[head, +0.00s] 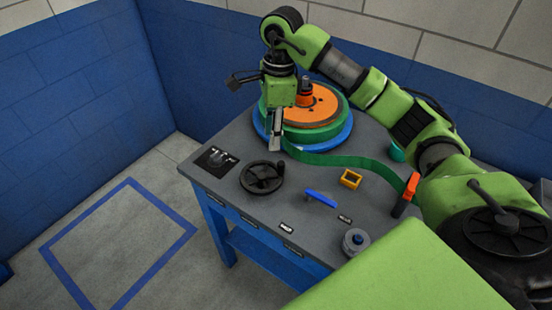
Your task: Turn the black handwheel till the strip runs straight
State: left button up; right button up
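The black handwheel (262,178) lies flat on the grey table top near its left front, with a small knob standing up from its rim. The green strip (345,160) leaves the green and orange reel (318,104) on its blue base and curves toward the right side of the table. It bows rather than running straight. My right gripper (275,144) points down in front of the reel, above and behind the handwheel, and looks apart from it. Its fingers overlap in this view, so their opening is unclear. My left gripper is not in view.
A control panel with a knob (215,158) is left of the handwheel. A blue lever (321,198), yellow block (351,179), orange-handled tool (406,195) and grey round fitting (356,242) stand to its right. Floor inside the blue outline (120,245) is clear.

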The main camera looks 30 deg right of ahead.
jog(key=d, duration=0.2)
send_over(281, 163)
jog(key=shift+h, duration=0.4)
notch_tip(281, 163, down, 5)
jog(key=shift+s+r, duration=0.15)
notch_tip(281, 163, down, 7)
jog(key=shift+r+p, duration=0.1)
jog(key=shift+p, duration=0.75)
jog(key=shift+f, duration=0.7)
grip_shut()
